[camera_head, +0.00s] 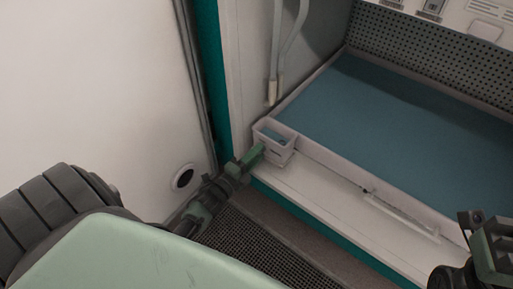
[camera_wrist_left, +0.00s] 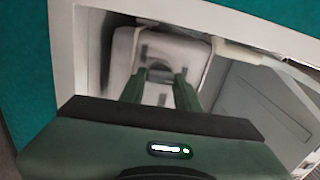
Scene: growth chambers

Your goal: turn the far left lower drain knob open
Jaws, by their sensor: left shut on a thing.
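My left gripper (camera_head: 252,157) reaches in from the left, its green fingertips at the front of a small white box (camera_head: 284,153) at the chamber's left corner. In the left wrist view the two fingers (camera_wrist_left: 160,88) point at the box's pale face (camera_wrist_left: 124,42). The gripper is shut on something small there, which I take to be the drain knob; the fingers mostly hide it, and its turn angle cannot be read. My right gripper (camera_head: 490,248) is partly in view at the lower right, away from the box; its jaw opening is unclear.
A blue-floored tray with a white rim (camera_head: 330,155) fills the chamber behind the box. Two pale hoses (camera_head: 276,60) hang above it. A teal post (camera_head: 208,60) stands at left. A dark floor grate (camera_head: 250,250) lies below the white ledge (camera_head: 325,192).

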